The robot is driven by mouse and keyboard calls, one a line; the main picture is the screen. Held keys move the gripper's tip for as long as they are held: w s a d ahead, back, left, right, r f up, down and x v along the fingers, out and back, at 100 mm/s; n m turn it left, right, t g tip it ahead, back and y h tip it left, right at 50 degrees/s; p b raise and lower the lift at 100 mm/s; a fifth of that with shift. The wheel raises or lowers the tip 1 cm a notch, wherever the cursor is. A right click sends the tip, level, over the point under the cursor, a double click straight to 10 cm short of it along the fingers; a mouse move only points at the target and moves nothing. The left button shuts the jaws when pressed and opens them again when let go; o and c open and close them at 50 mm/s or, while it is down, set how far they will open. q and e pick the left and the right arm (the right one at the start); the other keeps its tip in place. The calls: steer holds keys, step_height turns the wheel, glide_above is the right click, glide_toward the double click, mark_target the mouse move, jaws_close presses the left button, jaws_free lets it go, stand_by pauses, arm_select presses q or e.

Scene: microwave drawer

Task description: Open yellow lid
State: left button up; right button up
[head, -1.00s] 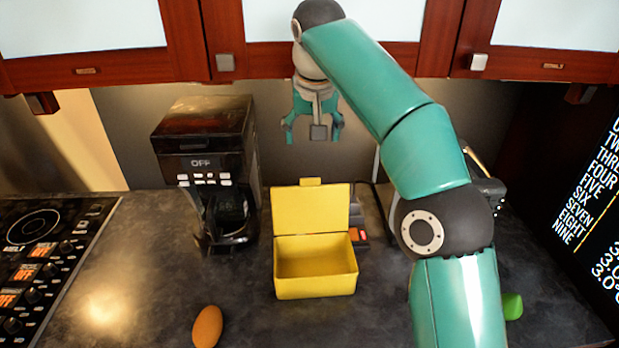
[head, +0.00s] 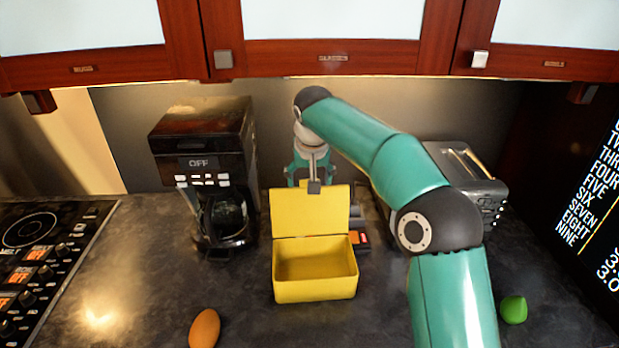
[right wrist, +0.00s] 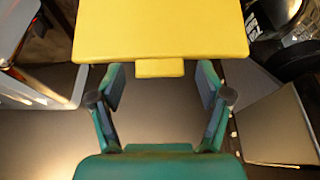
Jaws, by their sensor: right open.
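The yellow box (head: 316,278) stands on the dark counter with its yellow lid (head: 310,211) raised, leaning back, and its inside showing empty. My right gripper (head: 311,172) is just behind the lid's top edge, open and holding nothing. In the right wrist view the open fingers of my right gripper (right wrist: 163,85) are on either side of the lid's small tab, with the yellow lid (right wrist: 160,30) beyond them. I cannot tell whether they touch it. My left gripper is not in view.
A black coffee maker (head: 207,150) stands left of the box, and a toaster (head: 470,175) is to the right behind my arm. An orange egg-shaped object (head: 204,328) lies in front. Cabinets (head: 330,57) hang above. A green object (head: 513,310) lies right.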

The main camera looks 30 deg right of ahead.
steer(key=shift+f, duration=0.1)
jaws_close()
steer(key=shift+f+b, duration=0.15)
steer(key=shift+b, duration=0.35)
steer(key=s+b, duration=0.1)
steer(key=b, duration=0.2)
steer(key=s+a+t+b, duration=0.1)
steer(key=b, duration=0.2)
steer(key=s+t+h+b, duration=0.1)
steer(key=b, duration=0.2)
steer(key=shift+s+a+r, duration=0.15)
steer(key=shift+a+r, duration=0.05)
steer(key=shift+r, duration=0.15)
jaws_free()
steer(key=shift+t, duration=0.3)
